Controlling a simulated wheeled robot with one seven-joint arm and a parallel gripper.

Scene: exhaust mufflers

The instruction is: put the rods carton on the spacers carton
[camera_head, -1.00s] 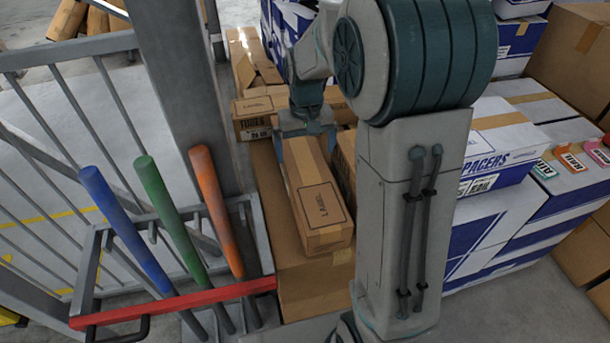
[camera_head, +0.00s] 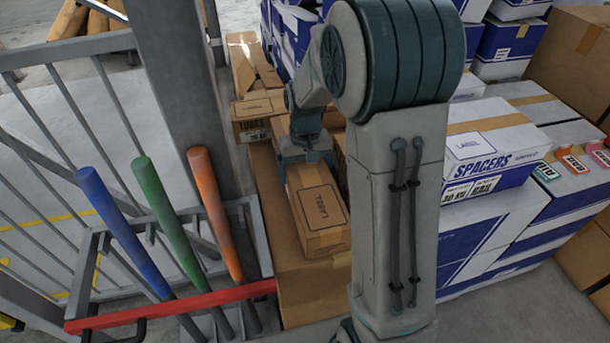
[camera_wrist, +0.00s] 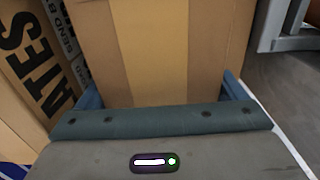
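A long brown carton with a tape strip and a printed label (camera_head: 321,212) lies on a larger brown box; its name is not readable, so I cannot confirm it is the rods carton. My gripper (camera_head: 306,168) is down over its far part, with fingers on opposite sides. In the wrist view, the taped carton (camera_wrist: 155,50) fills the space between the blue fingers of my gripper (camera_wrist: 162,93). Whether the fingers press on it is not clear. The white and blue spacers carton (camera_head: 490,152) sits on white and blue boxes to the right, beyond my arm.
A brown tubes carton (camera_head: 256,112) stands behind the long carton. Another brown carton, lettered "ATES" (camera_wrist: 35,65), is close beside it. A rack with blue, green and orange rods (camera_head: 215,215) and a grey post (camera_head: 180,80) stand left. Small tabbed items (camera_head: 573,163) lie right of the spacers carton.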

